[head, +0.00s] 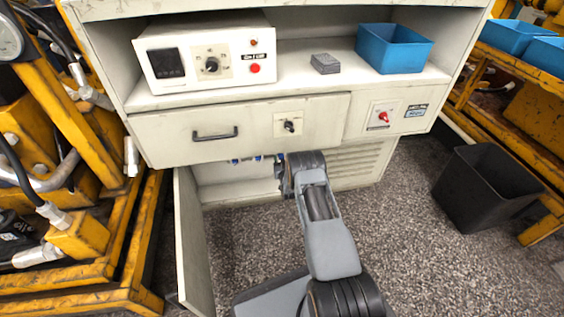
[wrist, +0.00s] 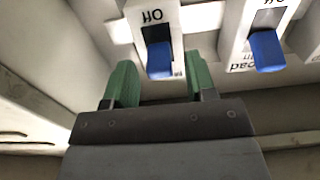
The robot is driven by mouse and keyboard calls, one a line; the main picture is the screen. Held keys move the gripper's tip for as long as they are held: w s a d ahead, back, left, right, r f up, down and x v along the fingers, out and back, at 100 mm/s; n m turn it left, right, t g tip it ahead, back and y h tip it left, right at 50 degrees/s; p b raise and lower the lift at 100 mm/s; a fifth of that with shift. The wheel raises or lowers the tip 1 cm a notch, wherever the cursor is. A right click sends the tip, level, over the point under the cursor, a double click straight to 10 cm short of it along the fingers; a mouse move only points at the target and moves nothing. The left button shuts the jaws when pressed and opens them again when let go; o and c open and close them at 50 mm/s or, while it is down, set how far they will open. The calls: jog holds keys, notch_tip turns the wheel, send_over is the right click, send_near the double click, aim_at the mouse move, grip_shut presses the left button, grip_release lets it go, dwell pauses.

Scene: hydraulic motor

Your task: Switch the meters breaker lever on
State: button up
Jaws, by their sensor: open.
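In the wrist view, a white breaker with a blue lever (wrist: 160,60) is ahead of my gripper (wrist: 161,84), with "Off" printed upside down above the lever. My gripper is open, its two green fingers on either side of this lever, with no clear contact. Its name label is hidden, so I cannot tell whether it is the meters breaker. A second breaker with a blue lever (wrist: 266,52) is to the right, its label partly reading "oad". In the head view, small blue levers (head: 257,158) show inside the lower cabinet; my gripper is hidden there behind my arm.
The open cabinet door (head: 190,240) stands left of my arm. Above the opening are a drawer (head: 240,132) and a panel with a red knob (head: 384,117). A black bin (head: 490,190) stands at the right. Speckled floor is free between.

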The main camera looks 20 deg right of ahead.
jog(key=shift+w, duration=0.25)
jog(key=shift+c, duration=0.2)
